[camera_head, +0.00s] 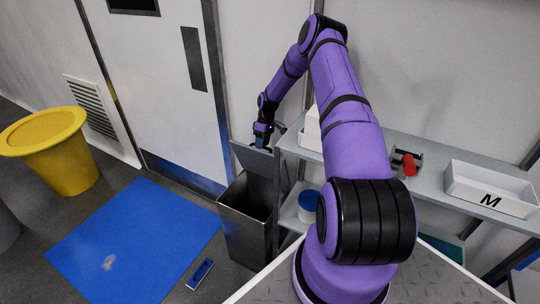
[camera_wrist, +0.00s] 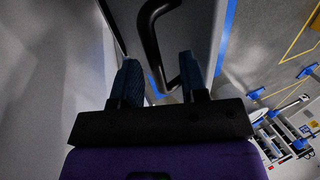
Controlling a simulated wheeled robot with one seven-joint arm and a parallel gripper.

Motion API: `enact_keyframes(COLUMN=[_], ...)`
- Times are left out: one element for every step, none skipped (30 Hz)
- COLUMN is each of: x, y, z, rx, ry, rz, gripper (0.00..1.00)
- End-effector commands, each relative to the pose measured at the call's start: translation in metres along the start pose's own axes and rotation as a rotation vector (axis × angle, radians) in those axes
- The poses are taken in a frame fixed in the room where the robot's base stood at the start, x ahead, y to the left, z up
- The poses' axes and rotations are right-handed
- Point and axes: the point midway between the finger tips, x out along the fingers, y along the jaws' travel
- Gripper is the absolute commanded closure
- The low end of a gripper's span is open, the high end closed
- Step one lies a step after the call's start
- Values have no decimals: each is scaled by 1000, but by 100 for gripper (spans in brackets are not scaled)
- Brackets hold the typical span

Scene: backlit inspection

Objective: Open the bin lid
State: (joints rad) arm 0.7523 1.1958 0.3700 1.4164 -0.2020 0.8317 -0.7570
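The grey rectangular bin (camera_head: 243,222) stands on the floor by the door, left of the shelf. Its lid (camera_head: 251,157) is raised and stands tilted up at the back, with the dark inside showing. My gripper (camera_head: 263,143) is at the top edge of the lid. In the wrist view a grey panel, seemingly the lid (camera_wrist: 205,28), carries a curved black handle (camera_wrist: 152,42). The handle passes in front of and between the two fingers of my gripper (camera_wrist: 160,72). The fingers are apart, with a gap beside the handle; firm contact is not visible.
A grey shelf (camera_head: 428,188) beside the bin holds a white box marked M (camera_head: 490,190) and a red item (camera_head: 409,165). A yellow round bin (camera_head: 62,165) stands at far left. A blue mat (camera_head: 135,245) and a small blue object (camera_head: 200,273) lie on the floor.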

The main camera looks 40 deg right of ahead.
Motion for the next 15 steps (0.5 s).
enact_keyframes(x=[-10, -15, -17, -15, -14, -13, -12, -12, -11, -9, -9, -8, -7, -6, -5], y=[-2, -4, -8, -12, -16, -21, -25, -29, -34, -38, -42, -47, -52, -56, -61], z=[0, 1, 5, 9, 14, 19, 23, 26, 32, 36, 40, 46, 50, 54, 60], rx=[0, 0, 1, 1, 1, 1, 1, 1, 1, 1, 1, 1, 1, 1, 2], ry=[0, 0, -3, -4, -4, -4, -4, -3, -4, -3, -3, -3, -3, -3, -2], rz=[3, 3, 0, -1, -1, -2, -2, -1, -1, -1, -1, -1, -1, -2, -1], gripper=[60, 60, 60, 60, 60, 60, 60, 60, 60, 60, 60, 60, 60, 60, 60])
